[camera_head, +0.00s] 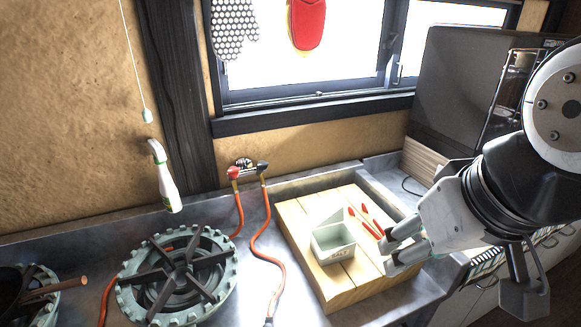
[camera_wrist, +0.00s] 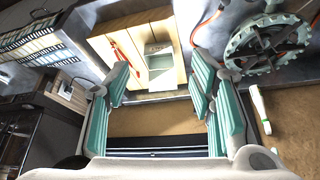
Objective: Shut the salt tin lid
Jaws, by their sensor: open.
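The salt tin (camera_head: 333,246) is a pale grey-green open box with lettering on its front, standing on a wooden board (camera_head: 305,262). Its lid (camera_head: 335,218) stands raised at the back edge, towards the window wall. In the wrist view the tin (camera_wrist: 159,61) lies beyond and between the fingers, with the raised lid (camera_wrist: 162,82) on its near side. My gripper (camera_head: 391,249) is open and empty, to the right of the tin near the board's right edge, apart from it. My gripper also shows in the wrist view (camera_wrist: 159,70), its fingers spread wide.
Red-handled utensils (camera_head: 366,222) lie on the board right of the tin. A gas burner (camera_head: 178,272) with red hoses (camera_head: 262,245) is to the left. A white-and-green bottle (camera_head: 165,180) is by the wall. A dark panel (camera_head: 460,95) stands at the back right.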

